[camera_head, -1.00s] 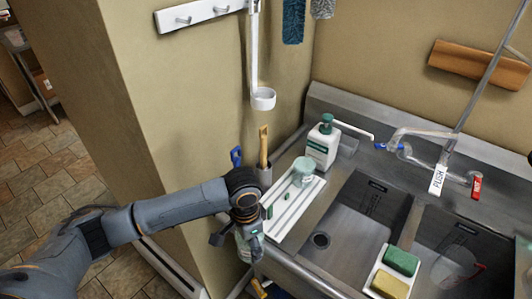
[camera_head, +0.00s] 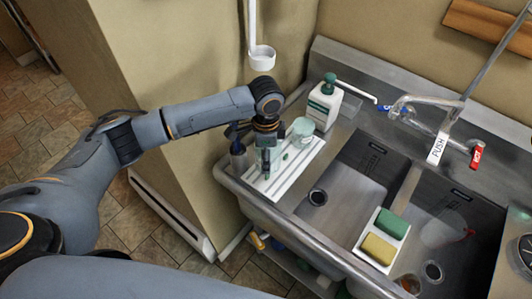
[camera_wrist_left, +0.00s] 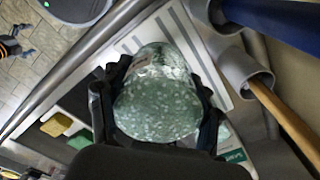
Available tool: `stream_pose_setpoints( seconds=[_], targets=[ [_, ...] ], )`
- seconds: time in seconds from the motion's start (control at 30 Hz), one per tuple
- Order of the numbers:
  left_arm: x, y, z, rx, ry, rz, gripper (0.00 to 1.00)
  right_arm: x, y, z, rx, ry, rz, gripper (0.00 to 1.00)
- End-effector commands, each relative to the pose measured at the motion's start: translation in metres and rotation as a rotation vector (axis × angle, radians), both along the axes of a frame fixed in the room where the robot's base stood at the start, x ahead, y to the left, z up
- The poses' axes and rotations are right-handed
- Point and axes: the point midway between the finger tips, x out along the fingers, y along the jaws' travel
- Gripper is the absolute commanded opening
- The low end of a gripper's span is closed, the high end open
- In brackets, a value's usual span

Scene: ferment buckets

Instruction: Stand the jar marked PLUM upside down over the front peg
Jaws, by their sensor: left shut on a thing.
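My left gripper (camera_head: 265,168) is over the left part of the white ridged board (camera_head: 297,168) beside the sink. In the left wrist view it is shut on a pale green, speckled glass jar (camera_wrist_left: 158,95), with fingers on both sides. A patch of pale label shows on the jar, but I cannot read it. In the head view the gripper mostly hides this jar. Another pale jar (camera_head: 303,129) stands at the back of the board. A small green peg (camera_head: 285,157) shows on the board right of the gripper. My right gripper is not in view.
A soap bottle (camera_head: 323,103) stands behind the board. A tray with sponges (camera_head: 381,240) sits on the sink divider. A white cup holder (camera_head: 262,58) hangs above.

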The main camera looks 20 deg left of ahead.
Motion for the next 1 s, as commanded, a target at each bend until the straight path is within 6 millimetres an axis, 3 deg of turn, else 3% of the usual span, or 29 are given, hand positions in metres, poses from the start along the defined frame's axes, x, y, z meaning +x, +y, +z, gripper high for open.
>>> stream_pose_setpoints(
  seconds=[0.1,0.6,1.0],
  targets=[
    [0.000,0.001,-0.016,0.001,-0.001,0.000,0.27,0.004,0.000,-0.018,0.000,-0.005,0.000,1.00],
    [0.000,0.000,-0.061,0.000,0.002,0.002,0.27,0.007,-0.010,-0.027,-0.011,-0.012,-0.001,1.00],
    [0.000,0.000,-0.071,0.000,0.000,0.001,0.27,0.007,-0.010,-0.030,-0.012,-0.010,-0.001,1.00]
  ],
)
